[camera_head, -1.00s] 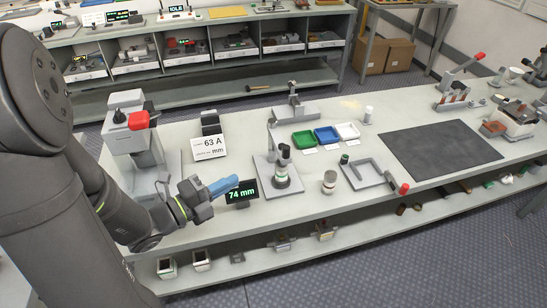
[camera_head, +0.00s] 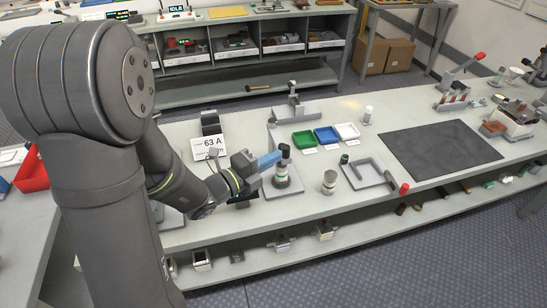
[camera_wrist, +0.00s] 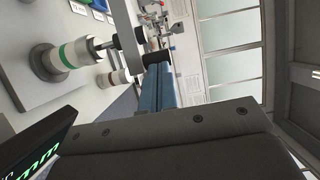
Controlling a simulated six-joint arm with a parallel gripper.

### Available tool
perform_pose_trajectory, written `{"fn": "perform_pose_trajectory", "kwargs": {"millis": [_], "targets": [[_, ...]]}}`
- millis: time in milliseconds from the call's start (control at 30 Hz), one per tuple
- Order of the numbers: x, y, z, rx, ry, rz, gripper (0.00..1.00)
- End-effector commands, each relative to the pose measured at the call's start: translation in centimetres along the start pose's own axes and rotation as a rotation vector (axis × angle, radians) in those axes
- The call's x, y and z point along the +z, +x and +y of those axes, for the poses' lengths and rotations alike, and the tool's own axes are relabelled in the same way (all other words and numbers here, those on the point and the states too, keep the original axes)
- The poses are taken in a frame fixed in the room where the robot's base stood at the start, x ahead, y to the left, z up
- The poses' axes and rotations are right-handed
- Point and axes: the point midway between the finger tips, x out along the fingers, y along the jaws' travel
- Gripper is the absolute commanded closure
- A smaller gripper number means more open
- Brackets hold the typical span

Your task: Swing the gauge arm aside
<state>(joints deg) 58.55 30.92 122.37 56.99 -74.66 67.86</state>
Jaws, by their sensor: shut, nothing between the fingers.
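The gauge stands on a grey base plate (camera_head: 285,191), with a thin upright post (camera_head: 270,137) at its back. Its dark gauge head (camera_head: 284,152) is above a white fuse with a green band (camera_head: 281,178); the wrist view also shows this fuse (camera_wrist: 62,60) below the spindle. The pale gauge arm (camera_wrist: 127,22) crosses the top of the wrist view, with black knobs on it. My gripper (camera_head: 276,157) has blue fingers, shut and empty, with the tips right beside the gauge head. In the wrist view the fingertips (camera_wrist: 161,70) are at a black knob (camera_wrist: 154,59); whether they touch is unclear.
The gauge display (camera_wrist: 40,146) is close to my gripper, partly hidden in the head view. A "63 A" card (camera_head: 207,146) stands behind my wrist. The dark mat (camera_head: 450,148) is bare.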

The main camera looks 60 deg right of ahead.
Motion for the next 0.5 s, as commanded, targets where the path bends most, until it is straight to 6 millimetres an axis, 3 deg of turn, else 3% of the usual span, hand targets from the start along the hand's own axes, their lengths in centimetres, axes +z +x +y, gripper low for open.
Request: {"fn": "perform_pose_trajectory", "kwargs": {"millis": [500], "targets": [[-0.04, 0.70, -0.01, 0.000, 0.000, -0.001, 1.00]]}}
